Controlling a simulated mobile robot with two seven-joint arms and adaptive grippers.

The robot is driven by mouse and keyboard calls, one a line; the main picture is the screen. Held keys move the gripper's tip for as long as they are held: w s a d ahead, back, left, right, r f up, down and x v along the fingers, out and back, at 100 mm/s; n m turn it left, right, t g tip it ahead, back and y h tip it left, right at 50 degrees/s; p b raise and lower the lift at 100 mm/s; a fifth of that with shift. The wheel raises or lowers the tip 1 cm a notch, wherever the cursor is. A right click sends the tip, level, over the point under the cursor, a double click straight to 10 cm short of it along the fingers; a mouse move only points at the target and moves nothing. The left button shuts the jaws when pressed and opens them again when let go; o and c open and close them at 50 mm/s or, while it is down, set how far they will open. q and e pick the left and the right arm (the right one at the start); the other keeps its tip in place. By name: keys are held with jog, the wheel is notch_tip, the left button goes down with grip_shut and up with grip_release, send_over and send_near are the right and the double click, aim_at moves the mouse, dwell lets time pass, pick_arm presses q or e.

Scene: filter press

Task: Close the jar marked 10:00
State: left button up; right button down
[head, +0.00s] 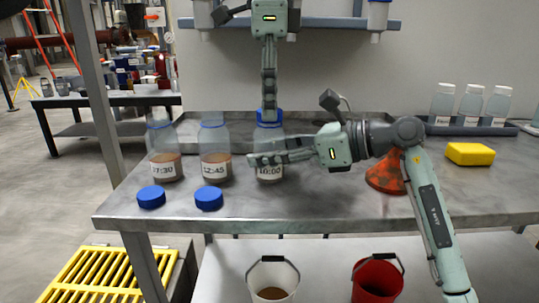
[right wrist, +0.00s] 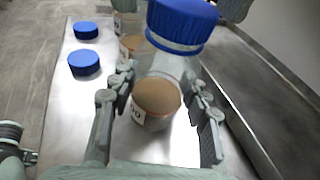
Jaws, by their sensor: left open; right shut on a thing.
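The jar marked 10:00 (head: 269,172) stands upright on the steel bench with brown contents low inside. Its label is partly covered by my right gripper (head: 268,160), which is shut around the jar's body from the right. In the right wrist view the jar (right wrist: 155,105) sits between both fingers. A blue lid (head: 275,117) is at the top of this jar, also seen large in the right wrist view (right wrist: 182,22); I cannot tell whether it is threaded on. My left gripper (head: 269,112) points straight down from above, open, its fingertips at the lid.
Jars marked 11:30 (head: 165,169) and 12:45 (head: 215,168) stand to the left, without lids. Two blue lids (head: 151,197) (head: 209,198) lie before them. An orange funnel (head: 388,174) is behind my right arm. A yellow block (head: 470,154) and rack of bottles (head: 468,128) stand right.

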pick_arm(q)
jog(key=shift+f, duration=0.4)
jog(key=shift+c, duration=0.2)
